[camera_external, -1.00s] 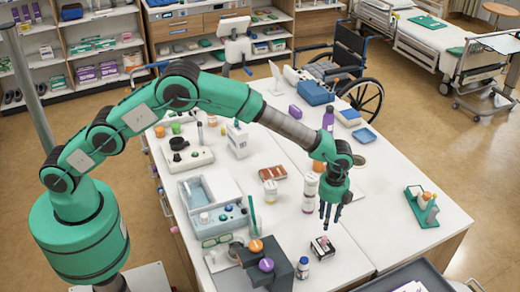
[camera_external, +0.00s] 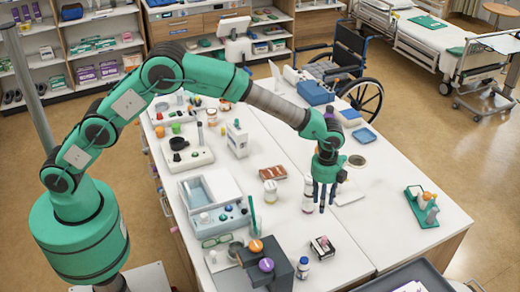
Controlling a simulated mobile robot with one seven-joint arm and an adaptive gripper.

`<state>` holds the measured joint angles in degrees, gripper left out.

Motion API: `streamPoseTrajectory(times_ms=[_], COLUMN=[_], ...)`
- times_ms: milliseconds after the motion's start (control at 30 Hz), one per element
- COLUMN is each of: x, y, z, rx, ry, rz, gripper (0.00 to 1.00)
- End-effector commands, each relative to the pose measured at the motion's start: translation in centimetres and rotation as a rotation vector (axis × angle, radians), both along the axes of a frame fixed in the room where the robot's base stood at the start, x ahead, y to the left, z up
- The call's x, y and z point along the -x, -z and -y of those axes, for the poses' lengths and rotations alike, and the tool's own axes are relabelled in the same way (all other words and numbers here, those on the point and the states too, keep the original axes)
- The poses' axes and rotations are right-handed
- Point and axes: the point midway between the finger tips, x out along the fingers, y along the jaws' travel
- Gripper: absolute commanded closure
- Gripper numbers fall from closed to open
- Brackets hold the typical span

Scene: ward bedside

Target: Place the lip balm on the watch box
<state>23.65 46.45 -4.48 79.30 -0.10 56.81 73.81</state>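A small dark box with a pale top, which looks like the watch box (camera_external: 326,252), lies near the front of the white table. A small pink item, which looks like the lip balm (camera_external: 322,240), rests on top of it; whether it stands or lies is too small to tell. My gripper (camera_external: 324,209) hangs above the table, behind and above the box, fingers pointing down. The fingers are spread apart with nothing visible between them. The gripper is clear of the box and the pink item.
A white bottle (camera_external: 308,193) stands close beside my fingers on the left. A small blue-labelled bottle (camera_external: 303,267) and a dark stand with orange and purple caps (camera_external: 268,270) are left of the box. A green rack (camera_external: 421,208) is at right; table between is clear.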

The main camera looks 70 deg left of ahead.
Motion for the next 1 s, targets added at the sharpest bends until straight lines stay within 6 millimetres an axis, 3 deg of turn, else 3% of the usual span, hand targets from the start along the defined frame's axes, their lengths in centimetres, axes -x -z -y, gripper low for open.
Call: streamPoseTrajectory(times_ms=[100,500,1000], x=[0.9,5.9,15.6], y=[-4.0,-15.1,-25.4], z=[-2.4,-10.1,-19.3], rx=[0.011,0.055,0.122], ry=[-0.077,-0.350,-0.687], rz=[0.021,0.083,0.154], gripper=[0.65,0.65,0.65])
